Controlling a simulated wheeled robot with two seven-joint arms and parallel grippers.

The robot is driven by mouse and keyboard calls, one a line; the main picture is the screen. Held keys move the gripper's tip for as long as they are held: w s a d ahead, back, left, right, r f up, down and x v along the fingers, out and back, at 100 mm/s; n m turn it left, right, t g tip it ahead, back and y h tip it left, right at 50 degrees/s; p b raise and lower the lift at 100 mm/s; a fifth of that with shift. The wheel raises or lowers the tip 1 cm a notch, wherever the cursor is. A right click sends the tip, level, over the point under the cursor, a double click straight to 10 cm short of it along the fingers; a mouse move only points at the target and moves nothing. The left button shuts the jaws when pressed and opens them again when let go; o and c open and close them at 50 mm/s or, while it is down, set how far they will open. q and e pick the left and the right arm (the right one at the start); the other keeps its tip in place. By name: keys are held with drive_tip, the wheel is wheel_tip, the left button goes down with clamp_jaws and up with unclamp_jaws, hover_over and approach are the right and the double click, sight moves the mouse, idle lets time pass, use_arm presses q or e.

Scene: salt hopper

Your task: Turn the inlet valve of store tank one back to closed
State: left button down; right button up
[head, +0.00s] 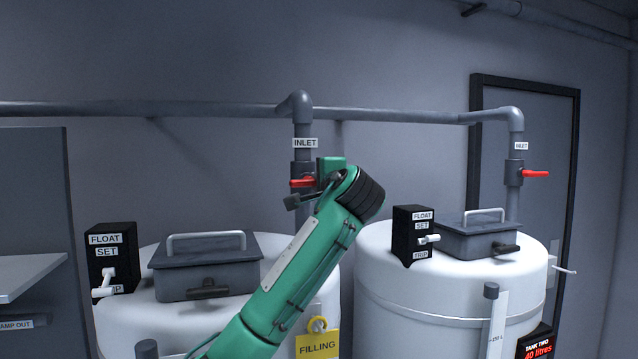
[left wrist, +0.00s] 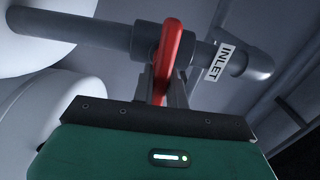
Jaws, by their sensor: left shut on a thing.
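The inlet valve of the left tank has a red lever (head: 302,182) on a grey vertical pipe under an INLET label (head: 305,143). My left gripper (head: 314,183) is at this valve, and my green arm hides part of it. In the left wrist view the gripper (left wrist: 162,88) is shut on the red lever (left wrist: 170,50), with a finger on each side. The lever lies across the pipe (left wrist: 110,38) there. The left tank (head: 125,325) is white, with a yellow FILLING tag (head: 318,345). My right gripper is not in view.
The right tank (head: 400,310), marked TANK TWO, has its own red inlet lever (head: 535,174) pointing right. Black float boxes (head: 112,262) and grey lidded hatches (head: 205,270) stand on the tanks. A horizontal pipe (head: 400,116) runs along the wall above.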

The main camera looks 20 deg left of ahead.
use_arm(q)
drive_tip(key=c, duration=1.4)
unclamp_jaws()
drive_tip(key=shift+s+d+f+b, duration=0.1)
drive_tip(key=shift+s+d+b, duration=0.05)
drive_tip(key=shift+s+b, duration=0.15)
drive_tip(key=b+v, duration=0.6)
drive_tip(key=v, duration=0.7)
drive_tip(key=shift+b, duration=0.3)
drive_tip(key=shift+d, duration=0.1)
